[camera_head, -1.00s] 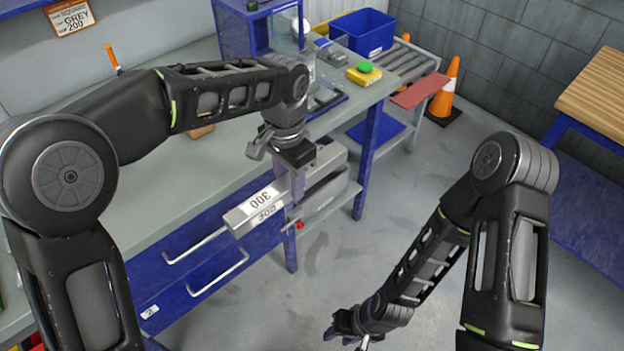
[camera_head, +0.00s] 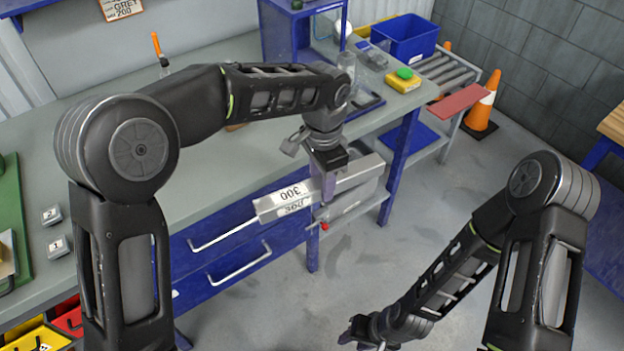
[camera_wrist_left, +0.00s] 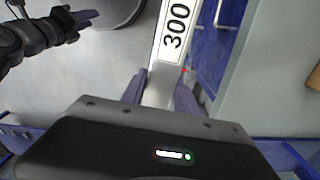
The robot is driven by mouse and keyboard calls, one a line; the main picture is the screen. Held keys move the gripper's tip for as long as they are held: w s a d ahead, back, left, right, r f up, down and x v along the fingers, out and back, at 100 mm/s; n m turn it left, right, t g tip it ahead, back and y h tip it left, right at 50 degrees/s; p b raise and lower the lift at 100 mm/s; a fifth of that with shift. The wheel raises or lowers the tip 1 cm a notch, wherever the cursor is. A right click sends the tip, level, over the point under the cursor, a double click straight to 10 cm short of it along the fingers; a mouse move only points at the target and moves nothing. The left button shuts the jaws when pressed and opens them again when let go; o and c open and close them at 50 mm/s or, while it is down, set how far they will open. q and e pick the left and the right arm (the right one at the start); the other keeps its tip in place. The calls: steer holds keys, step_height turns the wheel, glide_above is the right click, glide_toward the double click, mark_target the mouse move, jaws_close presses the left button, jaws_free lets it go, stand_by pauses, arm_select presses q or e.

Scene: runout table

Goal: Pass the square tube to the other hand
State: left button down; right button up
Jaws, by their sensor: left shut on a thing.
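The square tube (camera_head: 270,208) is a long grey bar with a white label reading 300. My left gripper (camera_head: 327,188) is shut on it from above, around its middle, and holds it in the air in front of the workbench. In the left wrist view the tube (camera_wrist_left: 174,35) runs up from between the fingers (camera_wrist_left: 161,92). My right gripper (camera_head: 365,335) is low at the bottom edge of the head view, well apart from the tube. It also shows at top left in the left wrist view (camera_wrist_left: 82,18); its opening is unclear.
The workbench (camera_head: 225,165) has blue drawers with wire handles (camera_head: 240,265) just behind the tube. A roller conveyor (camera_head: 455,75), a blue bin (camera_head: 405,38) and an orange cone (camera_head: 484,105) stand at the back right. The floor (camera_head: 350,270) between the arms is clear.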

arm_select(q)
steer(key=shift+w+d+f+m, duration=0.45)
steer(key=shift+w+f+m, duration=0.05)
steer(key=shift+f, duration=0.05)
steer(key=s+a+r+n, duration=0.2)
steer(key=r, duration=0.1)
steer(key=s+a+r+n, duration=0.2)
steer(key=r+n, duration=0.1)
steer(key=s+a+r+n, duration=0.2)
steer(key=a+r+n, duration=0.1)
steer(key=r, duration=0.1)
steer(key=w+d+n, duration=0.1)
steer(key=w+d, duration=0.1)
steer(key=d, duration=0.1)
steer(key=w+d+n, duration=0.2)
steer(key=w+d, duration=0.1)
steer(key=w+d+n, duration=0.1)
steer(key=w+d, duration=0.1)
steer(key=w, duration=0.1)
steer(key=shift+d+n, duration=0.3)
steer(key=shift+d, duration=0.1)
arm_select(e)
steer(key=shift+o, duration=0.4)
